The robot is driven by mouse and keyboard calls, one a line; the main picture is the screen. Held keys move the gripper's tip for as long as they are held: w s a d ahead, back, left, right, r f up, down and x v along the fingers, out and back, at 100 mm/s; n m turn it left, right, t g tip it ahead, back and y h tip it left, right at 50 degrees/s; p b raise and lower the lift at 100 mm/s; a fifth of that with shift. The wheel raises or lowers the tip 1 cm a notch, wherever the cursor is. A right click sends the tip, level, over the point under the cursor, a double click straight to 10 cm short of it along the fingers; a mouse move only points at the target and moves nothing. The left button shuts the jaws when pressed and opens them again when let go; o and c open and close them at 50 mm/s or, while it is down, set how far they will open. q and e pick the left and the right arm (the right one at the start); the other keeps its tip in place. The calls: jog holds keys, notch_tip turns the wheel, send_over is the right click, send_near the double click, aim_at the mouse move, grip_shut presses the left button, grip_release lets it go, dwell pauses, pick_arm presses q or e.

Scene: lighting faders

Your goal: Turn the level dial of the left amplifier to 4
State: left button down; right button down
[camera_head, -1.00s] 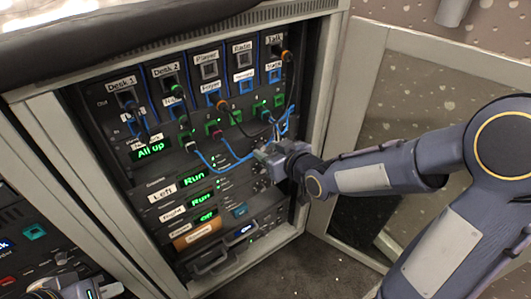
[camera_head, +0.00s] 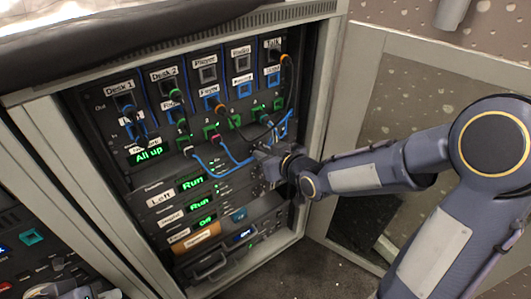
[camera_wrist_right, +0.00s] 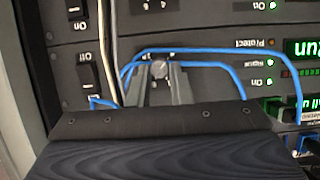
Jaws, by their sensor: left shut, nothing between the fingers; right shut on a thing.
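The left amplifier is the rack row with the label "Left" (camera_head: 160,198) and a green "Run" display (camera_head: 191,183). Its row is also in the right wrist view, upside down, with the "Run" display (camera_wrist_right: 303,48) at the right edge. My right gripper (camera_head: 262,150) is at the right part of this row. In the wrist view its fingers are closed on the small round level dial (camera_wrist_right: 160,69), of which only the end shows. The dial's scale and setting cannot be read. My left gripper (camera_head: 82,293) is shut and empty at the bottom left edge, away from the rack.
Blue cables (camera_wrist_right: 200,54) loop around my right fingers, and pale cables (camera_wrist_right: 107,45) run beside them. Rocker switches (camera_wrist_right: 88,78) lie near the gripper. An open cabinet door (camera_head: 400,130) stands right of the rack, behind my right arm.

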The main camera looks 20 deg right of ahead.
jog(key=shift+d, duration=0.1)
jog(key=shift+d+r+m+g+y+p, duration=0.15)
jog(key=shift+m+g+y+p, duration=0.15)
jog(key=shift+m+y+p, duration=0.5)
jog(key=m+y+p, duration=0.1)
jog(key=m+p, duration=0.1)
jog(key=p, duration=0.2)
jog(key=m+y+p, duration=0.1)
jog(key=m+p, duration=0.1)
jog(key=p, duration=0.1)
jog(key=shift+w+d+m+y+p, duration=0.2)
jog(key=shift+m+y+p, duration=0.1)
jog(key=shift+y+p, duration=0.1)
jog(key=shift+d+f+m+t+y+p, duration=0.1)
jog(key=shift+f+m+t+y+p, duration=0.4)
jog(key=shift+m, duration=1.25)
jog(key=shift+a+f+m+t+y+b, duration=0.15)
jog(key=shift+m+y, duration=0.6)
jog(key=shift+m, duration=0.95)
jog(key=shift+d+f+m+t+y+p, duration=0.15)
jog(key=shift+f+m+t+y+p, duration=0.35)
jog(key=shift+m, duration=1.25)
jog(key=shift+r, duration=0.2)
